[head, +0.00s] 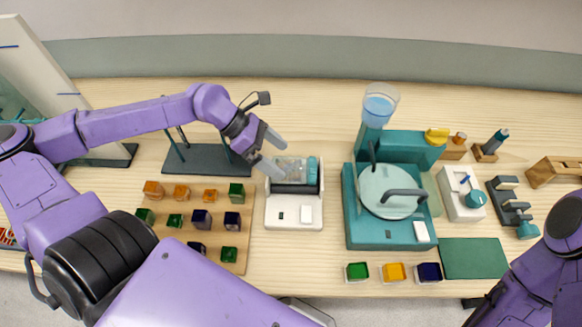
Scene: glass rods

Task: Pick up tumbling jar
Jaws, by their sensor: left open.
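The tumbling jar (292,170) looks like a clear cylinder with pale contents and a teal lid (312,170) at its right end. It lies on its side on the dark rollers of a white tumbler base (293,222). My left gripper (279,154) is open at the jar's left end. One finger is above and behind the jar and the other is by its left side. I cannot tell whether either finger touches it. My right gripper is out of view; only part of my right arm shows at lower right.
A wooden board (172,228) with several coloured blocks stands left of the tumbler. A teal grinding machine (360,235) with a water cup (380,103) stands to the right. Small coloured trays (393,272) line the front edge. The table behind the tumbler is clear.

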